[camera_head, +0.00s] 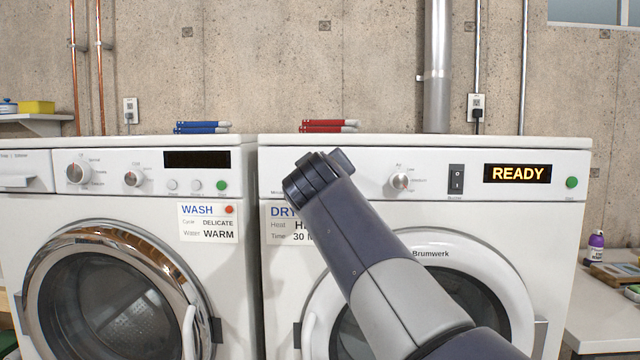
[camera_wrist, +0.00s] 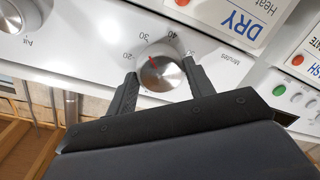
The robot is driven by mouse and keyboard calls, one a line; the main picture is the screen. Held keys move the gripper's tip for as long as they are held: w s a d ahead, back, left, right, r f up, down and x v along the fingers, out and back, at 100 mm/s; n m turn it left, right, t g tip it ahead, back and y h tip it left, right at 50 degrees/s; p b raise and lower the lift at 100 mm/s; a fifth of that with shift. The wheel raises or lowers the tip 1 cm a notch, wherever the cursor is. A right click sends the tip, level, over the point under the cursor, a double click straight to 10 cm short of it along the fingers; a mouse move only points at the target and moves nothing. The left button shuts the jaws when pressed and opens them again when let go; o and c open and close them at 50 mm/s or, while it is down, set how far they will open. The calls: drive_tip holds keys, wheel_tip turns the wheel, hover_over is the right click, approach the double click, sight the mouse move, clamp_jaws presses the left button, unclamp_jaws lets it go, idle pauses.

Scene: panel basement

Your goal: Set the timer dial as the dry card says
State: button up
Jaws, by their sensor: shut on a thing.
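The timer dial (camera_wrist: 163,73) is a round silver knob on the dryer's white panel, with minute numbers 20 to 50 legible around it. Its red mark shows on the upper left of the face, pointing roughly between 20 and 30. My gripper (camera_wrist: 161,70) is shut on the dial, one dark finger on each side. In the head view my arm hides the dial. The dry card (camera_head: 280,223) is partly covered by my arm there; it shows "DRY", "Heat H" and "Time 30 M". The card also shows in the wrist view (camera_wrist: 225,35), with a red dot.
The dryer's heat knob (camera_head: 401,181), black rocker switch (camera_head: 456,179), "READY" display (camera_head: 517,174) and green button (camera_head: 571,182) lie right of my arm. The washer (camera_head: 130,205) with its wash card (camera_head: 208,222) stands at left.

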drive_tip(key=shift+f+m, duration=0.1)
drive_tip(key=shift+m, duration=0.3)
drive_tip(key=o, duration=1)
drive_tip(key=shift+s, duration=0.1)
drive_tip(key=s, duration=0.3)
drive_tip(key=s+b, duration=0.1)
drive_tip(key=s, duration=0.6)
drive_tip(key=shift+s+d+r+b, duration=0.15)
drive_tip(key=shift+s+r+b, duration=0.15)
drive_tip(key=shift+r+b, duration=0.1)
drive_tip(key=shift+w, duration=0.1)
drive_tip(key=w, duration=0.3)
drive_tip(key=w+p, duration=0.1)
drive_tip(key=w, duration=0.6)
drive_tip(key=shift+w+f+p, duration=0.3)
drive_tip(key=shift+f+p, duration=0.05)
